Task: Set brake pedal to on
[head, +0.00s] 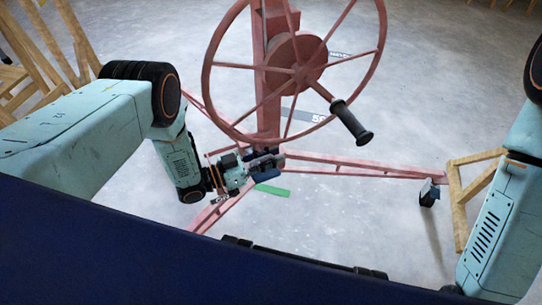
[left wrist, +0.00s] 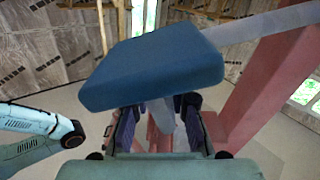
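The brake pedal (head: 266,173) is a dark blue pad low on the red panel lift, beside the foot of its mast. In the left wrist view the blue pad (left wrist: 150,65) is large and close, with a grey bar running from it to the upper right. My left gripper (head: 264,160) is right at the pedal. In the left wrist view my left gripper (left wrist: 158,118) shows its two fingers apart, below the pad in the picture; the pad hides part of the tips. I cannot tell whether they touch it. My right gripper is outside both views.
The lift's red handwheel (head: 295,65) with a black handle (head: 352,122) stands above the pedal. Red legs (head: 350,168) spread over the floor, one ending at a caster (head: 429,193). A green strip (head: 272,190) lies near the pedal. Wooden frames stand left and right.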

